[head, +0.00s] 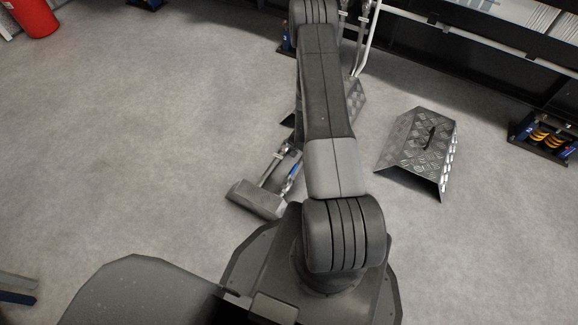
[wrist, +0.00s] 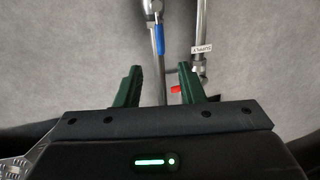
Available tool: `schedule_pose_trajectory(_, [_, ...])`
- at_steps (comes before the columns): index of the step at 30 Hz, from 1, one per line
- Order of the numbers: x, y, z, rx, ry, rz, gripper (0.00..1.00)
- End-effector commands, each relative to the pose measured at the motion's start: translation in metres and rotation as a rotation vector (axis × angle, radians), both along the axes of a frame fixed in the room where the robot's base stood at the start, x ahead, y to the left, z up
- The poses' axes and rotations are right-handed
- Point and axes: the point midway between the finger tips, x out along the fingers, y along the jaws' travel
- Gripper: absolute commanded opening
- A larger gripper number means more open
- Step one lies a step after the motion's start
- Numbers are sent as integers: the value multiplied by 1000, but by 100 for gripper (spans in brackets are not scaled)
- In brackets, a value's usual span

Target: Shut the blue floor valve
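The blue valve handle (wrist: 160,38) shows in the wrist view at top centre, just beyond my fingertips. It lies roughly along the left of two metal pipes. In the head view the blue handle (head: 294,171) shows left of my arm, low over the floor. My gripper (wrist: 160,73) has its two green fingers spread apart, with nothing held between them. The left pipe runs down between the fingers in the picture. In the head view my gripper is hidden behind my arm.
A red handle (wrist: 176,89) shows by the right finger, near a tagged right pipe (wrist: 200,45). A grey block (head: 257,199) sits at the pipes' near end. A tread-plate cover (head: 418,150) stands on the right.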

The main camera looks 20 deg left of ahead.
Motion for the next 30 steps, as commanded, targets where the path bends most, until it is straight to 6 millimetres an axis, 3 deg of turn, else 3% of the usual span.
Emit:
schedule_pose_trajectory(5, [0, 4, -25, 0, 2, 0, 35])
schedule_pose_trajectory(18, [2, 21, -112, -1, 0, 0, 35])
schedule_pose_trajectory(24, [4, 25, -130, 0, -1, 0, 35])
schedule_pose_trajectory(30, [4, 26, -134, 0, -1, 0, 35])
